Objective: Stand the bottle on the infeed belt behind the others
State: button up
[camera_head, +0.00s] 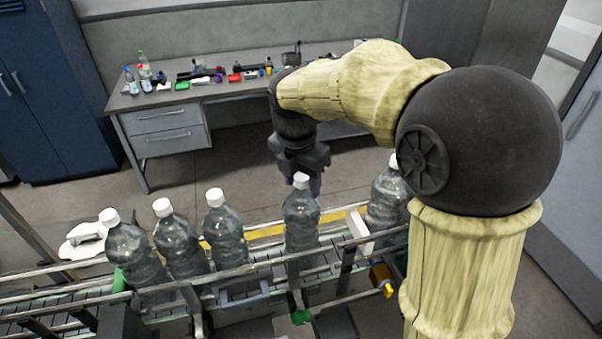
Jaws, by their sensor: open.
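A clear bottle with a white cap (302,222) stands upright at the infeed belt (70,297), apart from the others. To its left, three similar bottles stand in a row: a left one (137,250), a middle one (182,243) and a right one (223,235). Another bottle (386,205) stands further right, partly hidden by my arm. My gripper (307,186) points down and is open, just behind the cap of the separate bottle in the picture. The cap hides part of the fingers. I cannot tell whether they touch the bottle.
Metal guard rails (260,268) run along the belt, with a white upright plate (358,228) between the two rightmost bottles. A workbench (240,85) with small items stands behind, and a blue cabinet (40,90) at left. The floor between bench and belt is clear.

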notch_tip(320, 180, up, 12)
jog(key=s+b, duration=0.1)
jog(key=b, duration=0.1)
jog(key=shift+a, duration=0.45)
dwell(0.5)
jog(key=s+d+f+m, duration=0.1)
jog(key=d+f+m, duration=0.3)
jog(key=f+m, duration=0.35)
jog(key=s+d+f+m, duration=0.1)
jog(key=d+f+m, duration=0.4)
jog(key=f+m, duration=0.25)
jog(key=s+d+f+m+t, duration=0.1)
jog(key=s+d+f+m, duration=0.6)
jog(key=m, duration=0.6)
notch_tip(320, 180, down, 4)
jog(key=shift+s+r+m+y, duration=0.1)
jog(key=shift+s+m+y, duration=0.3)
jog(key=shift+s, duration=0.6)
